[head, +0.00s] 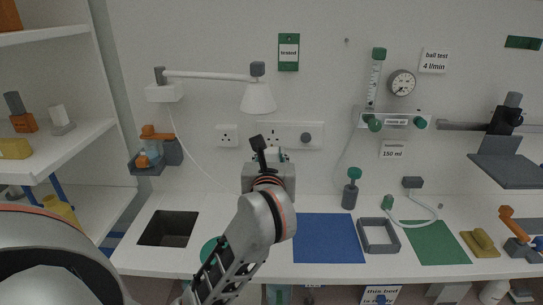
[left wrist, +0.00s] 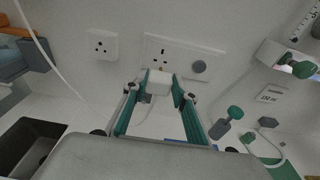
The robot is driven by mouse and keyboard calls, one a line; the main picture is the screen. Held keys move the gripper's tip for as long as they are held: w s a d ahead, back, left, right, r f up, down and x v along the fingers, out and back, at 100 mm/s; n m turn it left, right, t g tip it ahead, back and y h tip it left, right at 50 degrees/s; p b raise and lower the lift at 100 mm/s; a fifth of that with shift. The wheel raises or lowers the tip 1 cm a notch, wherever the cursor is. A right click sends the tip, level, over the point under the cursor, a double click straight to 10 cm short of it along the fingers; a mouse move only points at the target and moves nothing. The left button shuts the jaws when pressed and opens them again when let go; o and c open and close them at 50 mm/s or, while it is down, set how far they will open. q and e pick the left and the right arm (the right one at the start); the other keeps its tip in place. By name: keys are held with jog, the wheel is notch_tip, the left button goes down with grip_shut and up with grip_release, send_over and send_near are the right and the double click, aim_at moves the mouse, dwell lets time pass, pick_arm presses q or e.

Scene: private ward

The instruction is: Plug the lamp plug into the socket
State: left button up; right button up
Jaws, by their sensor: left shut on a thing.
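My left gripper (left wrist: 158,88) is shut on the white lamp plug (left wrist: 158,82), which sits between its teal fingertips. The plug is just in front of the lower left part of the wide white socket plate (left wrist: 180,51); I cannot tell whether it touches or is seated. In the head view the left gripper (head: 268,156) is before the wall, just below the wide socket plate (head: 291,126), and hides the plug. The white wall lamp (head: 258,98) hangs above, its thin cord (head: 192,160) running down toward the gripper. My right gripper is not in view.
A smaller socket plate (head: 227,135) is to the left, with a knob (head: 305,137) at the wide plate's right. Below are a dark sink (head: 168,229), a blue mat (head: 328,240), a grey frame (head: 378,235) and a dark green-topped bottle (head: 350,192). A flow meter and gauge (head: 402,83) hang right.

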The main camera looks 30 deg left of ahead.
aim_at(272, 147)
pick_arm(q)
jog(key=shift+r+b+x, duration=0.15)
jog(key=shift+b+x, duration=0.15)
jog(key=shift+x, duration=0.6)
jog(key=shift+r+b+x, duration=0.1)
jog(key=shift+b+x, duration=0.15)
jog(key=shift+x, duration=0.6)
jog(key=shift+b+x, duration=0.3)
jog(key=shift+x, duration=0.75)
jog(key=shift+r, duration=0.15)
jog(key=shift+w+a, duration=0.15)
jog(key=shift+w, duration=0.2)
jog(key=shift+b+x, duration=0.4)
jog(key=shift+x, duration=0.4)
jog(key=shift+w+a+r, duration=0.2)
jog(key=shift+w, duration=0.1)
jog(key=o, duration=1.3)
jog(key=shift+w, duration=0.15)
